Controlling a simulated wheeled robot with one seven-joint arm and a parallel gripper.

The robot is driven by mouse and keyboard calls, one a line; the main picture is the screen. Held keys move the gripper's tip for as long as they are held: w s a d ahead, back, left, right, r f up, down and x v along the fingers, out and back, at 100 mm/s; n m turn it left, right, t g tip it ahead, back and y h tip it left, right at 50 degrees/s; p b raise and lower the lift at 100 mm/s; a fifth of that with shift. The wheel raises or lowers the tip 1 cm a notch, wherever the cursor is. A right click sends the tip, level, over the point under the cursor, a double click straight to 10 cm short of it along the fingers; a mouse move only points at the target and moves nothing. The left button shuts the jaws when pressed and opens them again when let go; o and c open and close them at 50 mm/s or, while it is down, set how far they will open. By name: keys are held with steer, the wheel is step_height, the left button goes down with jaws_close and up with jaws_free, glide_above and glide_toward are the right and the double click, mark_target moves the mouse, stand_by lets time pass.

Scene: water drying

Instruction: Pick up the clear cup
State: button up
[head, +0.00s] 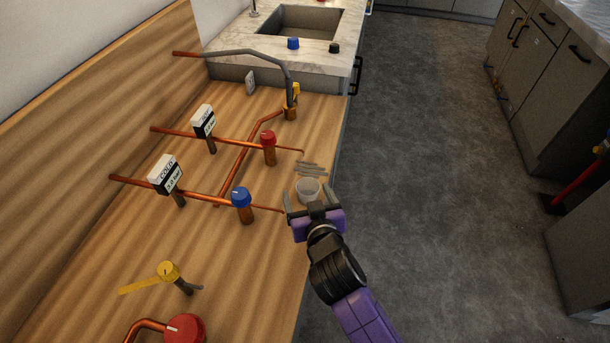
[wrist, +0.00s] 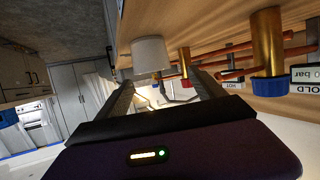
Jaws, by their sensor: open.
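The clear cup (head: 308,187) stands on the wooden counter near its right edge, below a drain of grey slots. It looks whitish and translucent. My gripper (head: 307,196) is open, with one finger to the left of the cup and one to the right in the head view. In the wrist view, which is turned over, the cup (wrist: 150,54) shows beyond and between the fingers (wrist: 155,82). I cannot tell whether either finger touches it.
Copper pipes with a blue valve (head: 242,198), a red valve (head: 268,139) and gauge boxes labelled COLD (head: 165,174) and HOT (head: 203,121) stand left of the cup. A grey faucet (head: 245,54) arches behind. A sink (head: 300,20) is at the back.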

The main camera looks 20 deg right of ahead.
mark_target(306, 183)
steer(key=shift+s+d+f+m+g+h, duration=0.15)
steer(key=shift+d+f+m+g+h, duration=0.2)
steer(key=shift+d+f, duration=0.3)
steer(key=p+x, duration=0.1)
steer(key=x, duration=0.5)
steer(key=shift+w+a+r, duration=0.15)
steer(key=shift+w+a, duration=0.05)
steer(key=shift+w, duration=0.05)
steer(key=shift+w+d+f, duration=0.2)
steer(key=shift+w+f, duration=0.15)
steer(key=shift+w, duration=0.25)
steer(key=c, duration=1.4)
